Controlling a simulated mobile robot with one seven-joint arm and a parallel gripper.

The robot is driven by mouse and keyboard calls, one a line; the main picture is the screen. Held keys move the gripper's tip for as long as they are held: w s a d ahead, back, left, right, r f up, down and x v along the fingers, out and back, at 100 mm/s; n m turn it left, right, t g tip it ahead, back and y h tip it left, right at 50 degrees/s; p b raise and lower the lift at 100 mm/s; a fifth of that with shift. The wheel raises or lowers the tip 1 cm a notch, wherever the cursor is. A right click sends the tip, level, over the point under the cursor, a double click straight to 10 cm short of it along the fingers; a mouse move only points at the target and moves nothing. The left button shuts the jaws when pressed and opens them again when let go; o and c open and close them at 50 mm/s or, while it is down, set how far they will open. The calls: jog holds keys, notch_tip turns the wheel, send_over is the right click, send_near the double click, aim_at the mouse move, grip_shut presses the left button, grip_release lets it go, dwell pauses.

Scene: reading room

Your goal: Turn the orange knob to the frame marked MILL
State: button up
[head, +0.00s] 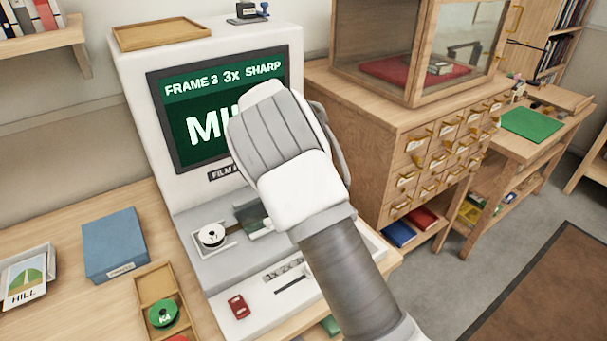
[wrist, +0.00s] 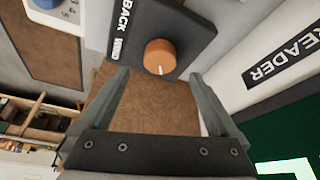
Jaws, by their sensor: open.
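The orange knob (wrist: 158,55) sits on a dark panel (wrist: 133,27) lettered "BACK" in the wrist view; a white mark shows on its lower edge. My gripper (wrist: 159,75) is open, its two fingers pointing at the knob from either side. The knob lies just past the fingertips, with a gap on both sides; I cannot tell any contact. In the head view my arm hides the knob and fingers. The film reader (head: 150,75) has a lit screen (head: 185,100) reading "FRAME 3 3x SHARP", with large letters starting "MI", the rest covered by my arm.
A film spool (head: 212,235) sits on the reader's bed. A blue box (head: 114,245), a wooden tray (head: 143,288) with a green reel and a HILL picture card (head: 24,280) lie at left. A drawer cabinet (head: 385,120) with a glass case stands at right.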

jog(key=v, duration=1.1)
jog(key=shift+p, duration=0.35)
jog(key=s+d+r+n+y+p, duration=0.1)
jog(key=s+d+r+y, duration=0.1)
jog(key=s+d+r, duration=0.5)
jog(key=s+d+r+n+y, duration=0.1)
jog(key=s+d+r, duration=0.3)
jog(key=s+d, duration=0.4)
jog(key=s+d+n+t, duration=0.1)
jog(key=s+n, duration=0.1)
jog(key=s, duration=0.9)
jog(key=s+d+n+p, duration=0.1)
jog(key=s+d+n, duration=0.1)
jog(key=s, duration=0.9)
jog(key=shift+f+n+t, duration=0.4)
jog(key=shift+f+n, duration=0.1)
jog(key=shift+n, duration=0.1)
